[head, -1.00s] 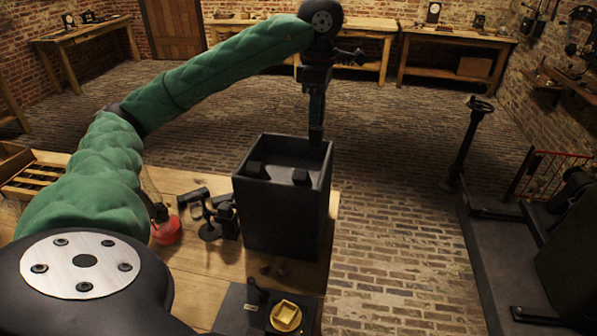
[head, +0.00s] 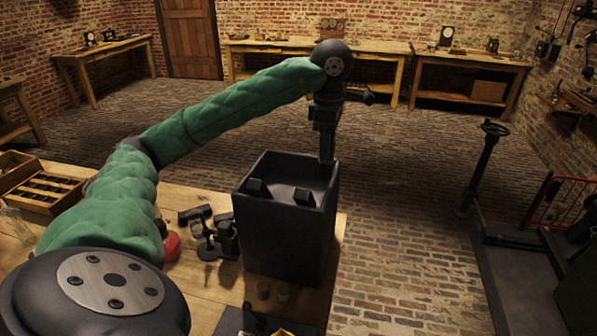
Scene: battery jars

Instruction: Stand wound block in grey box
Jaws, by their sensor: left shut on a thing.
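The grey box (head: 283,238) is a tall, dark, open-topped box standing on the wooden table near its right edge. Two dark blocks show inside its opening, a left one (head: 257,187) and a right one (head: 304,197). My left gripper (head: 326,158) points down at the back right corner of the box opening. It is shut on a dark piece, likely the wound block, which is too dark and small to make out; its lower end meets the rim in the picture. My right gripper is not in view.
Dark clamp-like parts (head: 212,235) and a red object (head: 171,247) stand left of the box. A wooden compartment tray (head: 40,190) is at the far left. Open brick floor lies right of the table.

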